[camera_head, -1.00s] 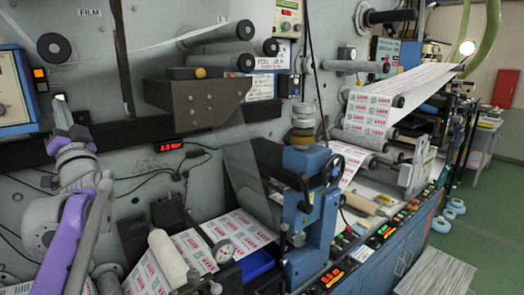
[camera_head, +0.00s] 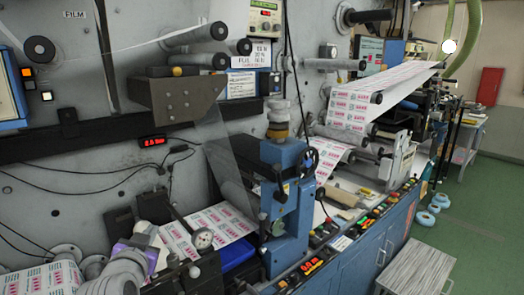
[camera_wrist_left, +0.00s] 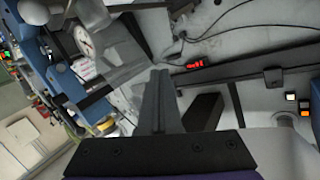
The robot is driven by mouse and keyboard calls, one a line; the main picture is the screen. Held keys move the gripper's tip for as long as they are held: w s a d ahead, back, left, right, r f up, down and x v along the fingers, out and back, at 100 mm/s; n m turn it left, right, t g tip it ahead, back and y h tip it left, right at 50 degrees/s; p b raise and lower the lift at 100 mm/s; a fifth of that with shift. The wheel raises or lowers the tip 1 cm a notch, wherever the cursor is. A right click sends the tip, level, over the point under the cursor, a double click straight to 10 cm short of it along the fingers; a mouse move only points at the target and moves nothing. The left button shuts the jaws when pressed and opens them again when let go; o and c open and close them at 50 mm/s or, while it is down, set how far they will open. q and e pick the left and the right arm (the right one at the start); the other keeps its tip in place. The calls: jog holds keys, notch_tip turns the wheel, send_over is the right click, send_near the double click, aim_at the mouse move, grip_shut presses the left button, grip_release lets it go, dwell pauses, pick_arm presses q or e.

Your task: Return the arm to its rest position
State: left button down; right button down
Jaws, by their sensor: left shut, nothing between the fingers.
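My left arm reaches in low at the bottom left of the head view. Its purple and grey wrist shows in front of the web path, and the left gripper (camera_head: 147,231) is small and partly lost against the dark parts behind it. In the left wrist view the dark fingers of the left gripper (camera_wrist_left: 161,78) lie together, shut and with nothing between them. They show in front of the grey machine wall. My right gripper is in neither view.
A blue machine column (camera_head: 291,205) stands to the right of my left arm. A round dial gauge (camera_head: 203,239) and printed label web (camera_head: 210,224) are close by the wrist. A dark bracket (camera_head: 178,103) juts from the wall above.

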pick_arm(q)
jog(key=s+d+f+n+g+h, duration=0.1)
jog(key=s+d+f+g, duration=0.3)
jog(key=s+f, duration=0.7)
jog(key=s+d+f+n+g+h, duration=0.1)
jog(key=s+d+f+g, duration=0.3)
jog(key=s+f, duration=0.7)
notch_tip(320, 180, down, 5)
jog(key=shift+s+r+g, duration=0.15)
jog(key=shift+s+g, duration=0.15)
jog(key=shift+g, duration=0.3)
